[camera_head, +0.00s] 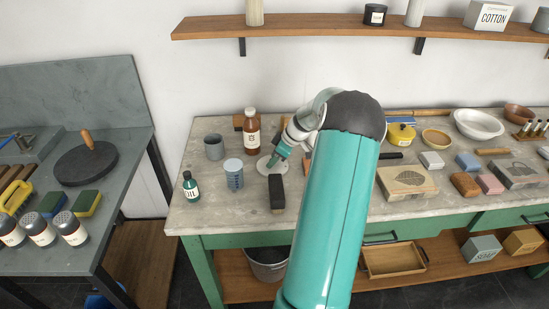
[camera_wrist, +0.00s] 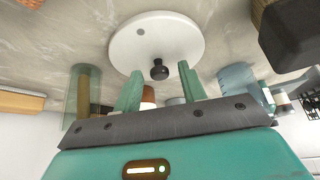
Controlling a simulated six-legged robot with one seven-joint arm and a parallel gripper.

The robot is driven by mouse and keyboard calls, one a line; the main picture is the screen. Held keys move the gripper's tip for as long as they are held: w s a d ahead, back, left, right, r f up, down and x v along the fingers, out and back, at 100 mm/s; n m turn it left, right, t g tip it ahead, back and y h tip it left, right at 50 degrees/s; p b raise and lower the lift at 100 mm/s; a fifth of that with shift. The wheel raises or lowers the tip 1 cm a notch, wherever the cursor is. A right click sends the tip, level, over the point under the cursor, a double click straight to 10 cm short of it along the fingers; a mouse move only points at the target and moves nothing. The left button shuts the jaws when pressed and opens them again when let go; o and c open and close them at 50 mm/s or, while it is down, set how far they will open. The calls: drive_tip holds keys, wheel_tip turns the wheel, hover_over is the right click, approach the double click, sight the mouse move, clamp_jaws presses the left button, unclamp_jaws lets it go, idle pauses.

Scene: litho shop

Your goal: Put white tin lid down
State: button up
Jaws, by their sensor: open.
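The white tin lid (camera_head: 265,168) lies flat on the worktable between the blue measuring cup and the black block. In the wrist view it is a white disc (camera_wrist: 150,38) with a black knob (camera_wrist: 159,68) and a small dark spot near its rim. My gripper (camera_head: 277,159) is just above the lid, and its green fingers partly hide it in the head view. In the wrist view my gripper (camera_wrist: 160,74) is open, with one fingertip on each side of the knob and visible gaps between. Whether a finger touches the lid I cannot tell.
Close around the lid stand a blue measuring cup (camera_head: 233,177), a black block (camera_head: 277,196), a brown bottle (camera_head: 252,138) and a grey mug (camera_head: 214,147). A green oil bottle (camera_head: 191,188) is near the worktable's (camera_head: 203,215) left edge. My arm hides the table's middle.

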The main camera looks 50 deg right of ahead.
drive_tip(key=shift+r, duration=0.15)
drive_tip(key=v, duration=1.2)
drive_tip(key=w+a+r+g+h, duration=0.1)
drive_tip(key=w+a+r, duration=0.15)
drive_tip(key=a, duration=0.75)
drive_tip(key=w+a+r+m, duration=0.15)
drive_tip(key=a+r, duration=0.25)
drive_tip(key=a, duration=0.5)
drive_tip(key=w+a+r+n+g+h, duration=0.1)
drive_tip(key=w+a+r, duration=0.15)
drive_tip(key=a, duration=0.75)
drive_tip(key=s+a+m+t, duration=0.1)
drive_tip(key=s+a, duration=0.6)
drive_tip(key=a, duration=0.4)
drive_tip(key=s+a+r+m+t, duration=0.1)
drive_tip(key=s+a+m, duration=0.1)
drive_tip(key=s+a, duration=0.5)
drive_tip(key=a, duration=0.4)
drive_tip(key=shift+s+r, duration=0.3)
drive_tip(key=shift+a, duration=0.1)
drive_tip(key=shift+c, duration=0.5)
drive_tip(key=shift+m, duration=0.25)
